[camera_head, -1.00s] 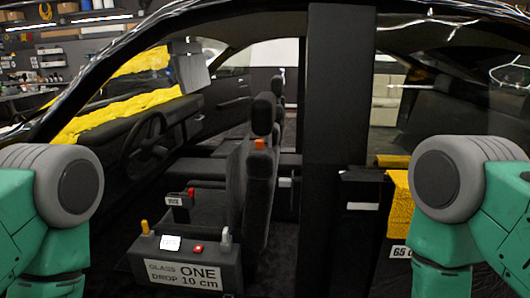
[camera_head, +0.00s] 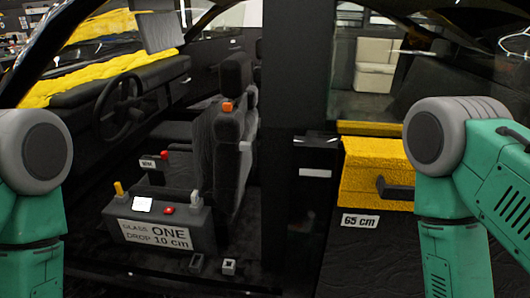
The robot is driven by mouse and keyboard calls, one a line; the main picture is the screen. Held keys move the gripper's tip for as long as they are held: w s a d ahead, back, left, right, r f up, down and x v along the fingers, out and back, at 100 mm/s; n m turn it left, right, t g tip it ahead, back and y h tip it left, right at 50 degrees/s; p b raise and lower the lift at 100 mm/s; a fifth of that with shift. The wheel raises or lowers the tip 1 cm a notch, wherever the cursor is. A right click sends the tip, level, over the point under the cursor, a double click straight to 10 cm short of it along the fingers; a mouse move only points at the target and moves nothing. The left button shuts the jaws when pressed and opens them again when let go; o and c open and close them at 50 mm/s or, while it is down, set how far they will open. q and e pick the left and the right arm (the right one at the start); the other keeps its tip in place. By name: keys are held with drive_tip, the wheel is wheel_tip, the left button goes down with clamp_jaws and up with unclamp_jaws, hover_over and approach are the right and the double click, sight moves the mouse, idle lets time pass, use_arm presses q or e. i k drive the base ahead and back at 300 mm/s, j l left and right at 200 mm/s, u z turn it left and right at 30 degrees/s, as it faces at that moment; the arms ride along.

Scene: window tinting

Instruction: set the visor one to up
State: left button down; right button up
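A grey flat panel that looks like the sun visor (camera_head: 158,29) hangs down at the top of the windshield opening, in the upper left of the head view. A dark box labelled "GLASS ONE DROP 10 cm" (camera_head: 160,222) sits low in the door opening, with a yellow lever (camera_head: 120,190), a red button (camera_head: 169,211) and a grey lever on top. Only the green and grey links of my two arms show, at the left and right edges; neither gripper is in view.
The steering wheel (camera_head: 121,108) and dashboard stand behind the box, beside the front seat (camera_head: 228,150). A dark pillar (camera_head: 290,60) divides the opening. Right of it is a yellow padded block (camera_head: 378,168) with a dark handle above a "65 cm" label (camera_head: 361,220).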

sight(160, 31)
drive_tip(key=l+u, duration=0.1)
drive_tip(key=l, duration=0.3)
drive_tip(key=i+j+z, duration=0.25)
drive_tip(key=j, duration=0.25)
drive_tip(key=i+j+z, duration=0.1)
drive_tip(key=j+z, duration=0.15)
drive_tip(key=j, duration=0.25)
drive_tip(key=i+j+z, duration=0.1)
drive_tip(key=j+z, duration=0.15)
drive_tip(key=j, duration=0.25)
drive_tip(key=j+z, duration=0.25)
drive_tip(key=j, duration=0.3)
